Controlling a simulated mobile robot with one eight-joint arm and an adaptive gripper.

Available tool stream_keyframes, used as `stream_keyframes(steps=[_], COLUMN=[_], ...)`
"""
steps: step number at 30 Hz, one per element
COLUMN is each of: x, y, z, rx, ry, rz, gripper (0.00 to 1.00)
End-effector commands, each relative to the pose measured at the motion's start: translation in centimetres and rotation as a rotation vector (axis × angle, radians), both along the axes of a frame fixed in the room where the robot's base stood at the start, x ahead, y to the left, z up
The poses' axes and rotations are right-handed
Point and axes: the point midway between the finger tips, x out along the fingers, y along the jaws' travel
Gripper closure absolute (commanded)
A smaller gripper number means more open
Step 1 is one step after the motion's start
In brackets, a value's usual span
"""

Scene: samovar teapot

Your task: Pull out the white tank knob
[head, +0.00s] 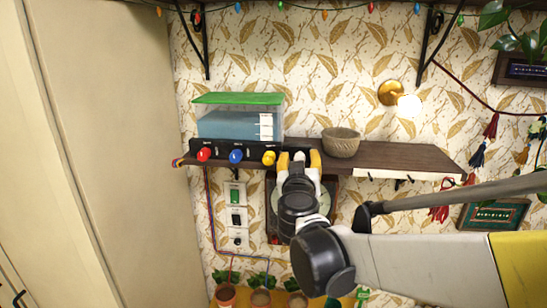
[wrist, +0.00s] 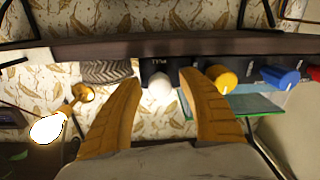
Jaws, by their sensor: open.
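The white knob (wrist: 159,87) sits on the front of a black panel, under a "PULL" label, in the wrist view. My gripper (wrist: 159,80) is open, with one orange finger on each side of the knob; a gap shows on both sides. Whether the tips reach past the knob is hard to tell. In the head view my gripper (head: 299,160) is at the right end of the black panel (head: 221,151) and hides the white knob. The clear tank (head: 240,107) with a green lid and blue water stands behind the panel.
Yellow (head: 268,158), blue (head: 236,156) and red (head: 204,154) knobs line the panel; the yellow one is close beside one finger in the wrist view. A woven bowl (head: 341,142) stands on the shelf (head: 405,157). A lit wall lamp (head: 408,106) is above. Switches (head: 236,215) are below.

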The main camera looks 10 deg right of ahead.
Motion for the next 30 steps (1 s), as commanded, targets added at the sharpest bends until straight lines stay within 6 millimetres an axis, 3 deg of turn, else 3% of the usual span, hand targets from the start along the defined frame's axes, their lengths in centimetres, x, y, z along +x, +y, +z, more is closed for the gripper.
stream_keyframes(steps=[4,9,14,21,28,29,30], x=[0.0,0.0,-0.2,-2.7,-2.7,-2.7,-2.7], y=[0.0,0.0,0.1,0.9,0.9,0.9,0.9], z=[0.0,0.0,0.0,0.0,0.0,0.0,0.0], rx=[0.0,0.0,0.0,0.0,0.0,0.0,0.0], ry=[0.0,0.0,0.0,0.0,0.0,0.0,0.0], rz=[0.0,0.0,0.001,0.001,0.0,0.0,0.0], gripper=[0.52,1.0,1.0,1.0,1.0,0.72,0.6])
